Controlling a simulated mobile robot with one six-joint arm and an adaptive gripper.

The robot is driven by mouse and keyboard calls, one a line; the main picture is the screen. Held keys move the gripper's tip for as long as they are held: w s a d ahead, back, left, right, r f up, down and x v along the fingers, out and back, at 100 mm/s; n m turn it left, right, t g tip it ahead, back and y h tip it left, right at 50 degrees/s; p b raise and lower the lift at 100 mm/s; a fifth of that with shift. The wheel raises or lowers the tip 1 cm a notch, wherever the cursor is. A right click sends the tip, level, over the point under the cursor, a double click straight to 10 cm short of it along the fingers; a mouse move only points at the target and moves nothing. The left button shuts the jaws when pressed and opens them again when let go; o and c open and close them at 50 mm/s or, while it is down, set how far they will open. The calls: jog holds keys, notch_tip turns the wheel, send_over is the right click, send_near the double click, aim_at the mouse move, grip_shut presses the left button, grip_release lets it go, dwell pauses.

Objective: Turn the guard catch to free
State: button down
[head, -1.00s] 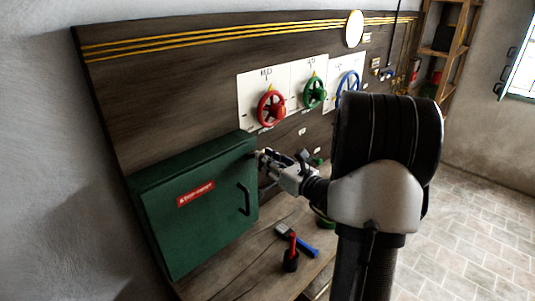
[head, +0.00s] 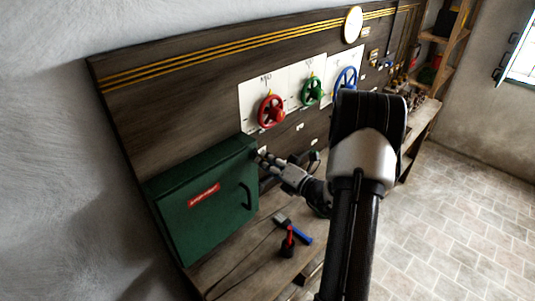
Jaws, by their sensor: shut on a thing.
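A green metal guard box (head: 207,213) with a red label (head: 204,195) and a dark curved handle (head: 246,196) is fixed at the lower left of the dark wooden panel. Its door looks closed. My gripper (head: 261,157) is at the box's upper right edge, beside the panel. Its fingers are shut on a small dark thing there, probably the guard catch (head: 253,153). The fingers hide most of it, so I cannot tell which way it is turned.
Red (head: 271,111), green (head: 312,91) and blue (head: 346,79) handwheels stand out from the panel above my gripper. A blue-handled brush (head: 294,229) and a red-handled tool (head: 288,243) lie on the bench below. The tiled floor at right is clear.

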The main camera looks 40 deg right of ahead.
jog(key=shift+m+p, duration=1.7)
jog(key=shift+m, duration=0.1)
jog(key=shift+d, duration=0.1)
jog(key=c, duration=1.4)
grip_release()
jog(key=shift+o, duration=0.2)
jog(key=shift+s, duration=0.1)
jog(key=s, duration=1.1)
jog(key=shift+s+d+r, duration=0.4)
jog(key=shift+r, duration=0.05)
